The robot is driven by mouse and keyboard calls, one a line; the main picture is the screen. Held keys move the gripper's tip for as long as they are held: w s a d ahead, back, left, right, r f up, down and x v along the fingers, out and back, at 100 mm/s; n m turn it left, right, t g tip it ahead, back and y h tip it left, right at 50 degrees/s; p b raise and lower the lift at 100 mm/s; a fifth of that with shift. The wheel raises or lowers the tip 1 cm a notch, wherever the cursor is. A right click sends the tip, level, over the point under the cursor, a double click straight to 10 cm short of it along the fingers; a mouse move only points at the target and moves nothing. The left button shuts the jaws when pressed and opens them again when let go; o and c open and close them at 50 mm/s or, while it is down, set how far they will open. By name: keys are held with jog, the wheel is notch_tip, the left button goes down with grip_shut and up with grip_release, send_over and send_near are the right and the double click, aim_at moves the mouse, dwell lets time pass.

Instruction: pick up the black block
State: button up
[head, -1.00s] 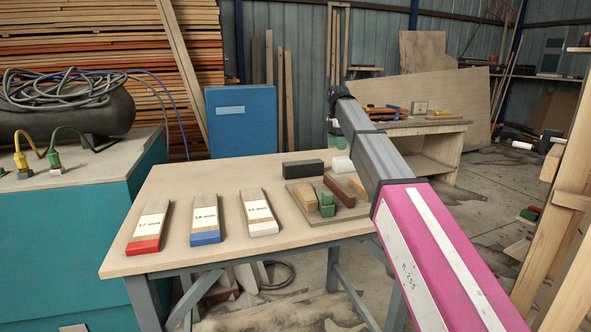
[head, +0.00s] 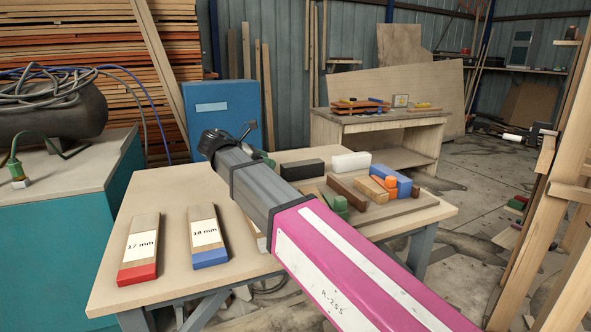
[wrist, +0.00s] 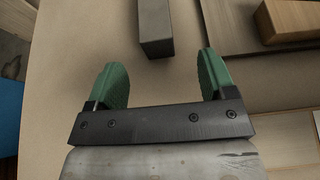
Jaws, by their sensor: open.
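The black block (head: 302,169) lies on the workbench's far side, just right of my gripper in the head view. In the wrist view its dark grey end (wrist: 155,30) shows at the top, in line with the gap between the fingers; its far part is cut off by the frame. My gripper (wrist: 162,72) is open, with two green fingers apart and nothing between them. In the head view the gripper (head: 262,158) is partly hidden behind my wrist. Whether the fingers are level with the block is unclear.
A white block (head: 351,162) lies right of the black one. A board (head: 405,207) holds brown, tan, orange, blue and green blocks. Sticks marked 17 mm (head: 139,250) and 18 mm (head: 208,237) lie front left; my arm covers most of a third. Bare tabletop (head: 165,190) lies at left.

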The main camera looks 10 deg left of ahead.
aim_at(290, 165)
jog(key=shift+s+a, duration=0.25)
jog(key=shift+s, duration=0.05)
jog(key=shift+t, duration=0.3)
jog(key=x, duration=0.5)
jog(key=shift+w+d+r, duration=0.1)
jog(key=shift+w+r+x, duration=0.15)
jog(key=shift+r+x, duration=0.05)
jog(key=shift+x, duration=1.15)
jog(key=shift+w+r+x, duration=0.15)
jog(key=shift+x, duration=1.2)
jog(key=c, duration=1.1)
